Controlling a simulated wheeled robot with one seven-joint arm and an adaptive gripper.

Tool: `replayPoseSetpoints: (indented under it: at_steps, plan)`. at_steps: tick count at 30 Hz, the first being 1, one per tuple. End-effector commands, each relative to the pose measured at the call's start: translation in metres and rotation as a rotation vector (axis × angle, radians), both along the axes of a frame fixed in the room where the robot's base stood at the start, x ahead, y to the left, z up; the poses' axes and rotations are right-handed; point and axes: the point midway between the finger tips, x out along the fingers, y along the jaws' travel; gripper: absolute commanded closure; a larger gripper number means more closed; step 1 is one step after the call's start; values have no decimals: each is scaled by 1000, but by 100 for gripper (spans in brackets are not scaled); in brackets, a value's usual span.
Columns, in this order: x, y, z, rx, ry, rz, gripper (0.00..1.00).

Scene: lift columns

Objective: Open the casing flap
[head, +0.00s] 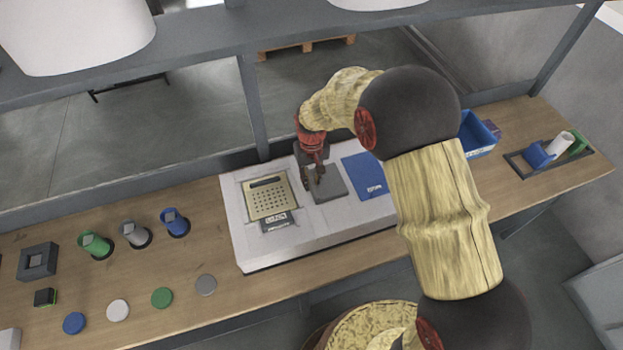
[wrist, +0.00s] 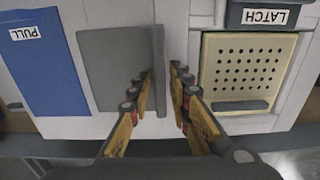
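The white casing (head: 310,240) lies on the wooden bench. A flat grey flap (head: 328,187) is set in its top, and it also shows in the wrist view (wrist: 112,65). A raised upright grey lip (wrist: 160,75) runs along the flap's edge nearest the beige panel; the flap looks closed. My gripper (head: 316,180) is over this edge. In the wrist view my gripper (wrist: 162,75) has its fingers apart, one on each side of the lip. I cannot tell whether either finger touches it. In the head view my wrist partly hides the flap's back.
A beige perforated panel (head: 271,198) with a dark LATCH tab (wrist: 264,16) and a blue PULL panel (head: 367,176) flank the flap. A shelf beam (head: 180,62) crosses behind. Coloured cups and discs (head: 162,297) stand left; a blue bin (head: 477,137) stands right.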

Motion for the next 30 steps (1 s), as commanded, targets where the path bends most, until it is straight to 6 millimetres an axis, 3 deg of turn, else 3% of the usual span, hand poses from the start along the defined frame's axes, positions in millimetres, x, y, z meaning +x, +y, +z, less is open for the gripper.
replayPoseSetpoints:
  at_steps: [9,19,30]
  plan:
    - [0,0,-2,0,-1,0,81]
    - [0,0,-2,0,-1,0,100]
    - [0,0,-2,0,-1,0,100]
